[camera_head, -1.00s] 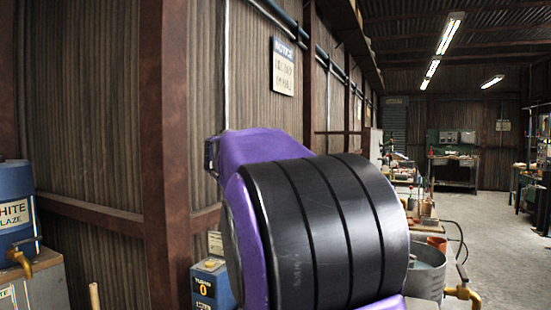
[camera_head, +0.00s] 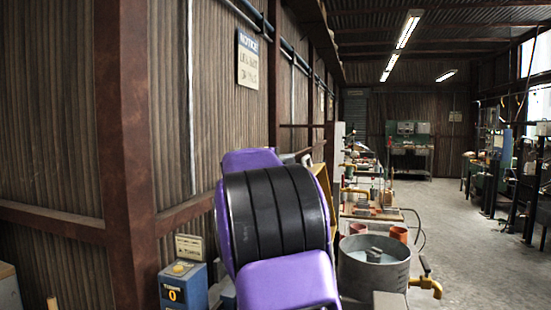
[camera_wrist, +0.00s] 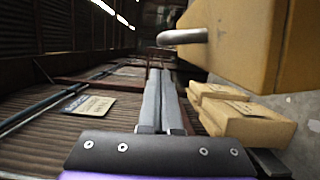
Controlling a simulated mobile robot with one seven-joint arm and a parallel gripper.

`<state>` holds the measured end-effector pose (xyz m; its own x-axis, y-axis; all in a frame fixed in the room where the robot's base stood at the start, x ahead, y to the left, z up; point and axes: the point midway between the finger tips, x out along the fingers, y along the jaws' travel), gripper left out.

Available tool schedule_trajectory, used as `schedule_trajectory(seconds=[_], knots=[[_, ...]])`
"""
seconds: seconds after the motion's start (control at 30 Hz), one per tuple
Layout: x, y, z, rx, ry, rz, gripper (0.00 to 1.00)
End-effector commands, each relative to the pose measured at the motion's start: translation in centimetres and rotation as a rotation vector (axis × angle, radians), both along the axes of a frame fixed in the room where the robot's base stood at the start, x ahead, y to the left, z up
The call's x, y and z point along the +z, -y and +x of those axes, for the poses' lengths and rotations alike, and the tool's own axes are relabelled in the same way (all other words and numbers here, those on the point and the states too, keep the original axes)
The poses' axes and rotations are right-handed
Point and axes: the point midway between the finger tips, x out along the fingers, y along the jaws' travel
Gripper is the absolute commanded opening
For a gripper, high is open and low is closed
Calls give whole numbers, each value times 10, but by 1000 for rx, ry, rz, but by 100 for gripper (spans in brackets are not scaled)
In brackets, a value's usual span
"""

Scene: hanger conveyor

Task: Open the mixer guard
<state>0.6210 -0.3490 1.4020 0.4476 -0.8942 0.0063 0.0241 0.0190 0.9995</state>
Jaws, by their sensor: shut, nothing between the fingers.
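In the wrist view, my gripper (camera_wrist: 160,76) shows as two grey fingers close together, shut and empty. A large yellow body (camera_wrist: 250,40) with a curved metal handle (camera_wrist: 186,37) fills the upper right of that view. The handle is beyond and to the right of the fingertips, apart from them. I cannot tell whether this yellow body is the mixer guard. In the head view, part of a yellow thing (camera_head: 321,174) shows behind my purple and black arm, which hides my gripper and most of that thing.
A grey metal tub (camera_head: 374,270) with a brass tap (camera_head: 426,285) stands right of my arm. A blue timer box (camera_head: 184,286) is at lower left. Yellow blocks (camera_wrist: 240,117) lie right of my fingers.

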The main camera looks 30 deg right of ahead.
Motion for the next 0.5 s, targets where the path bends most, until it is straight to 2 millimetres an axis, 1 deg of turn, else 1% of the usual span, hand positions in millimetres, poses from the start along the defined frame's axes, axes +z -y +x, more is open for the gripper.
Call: schedule_trajectory(seconds=[0.03, 0.2, 0.5], knots=[[0, 5, -6, -2, 2, 1, 0], [0, 12, -15, 0, 1, 0, 0], [0, 13, -16, 0, 2, 1, 0]])
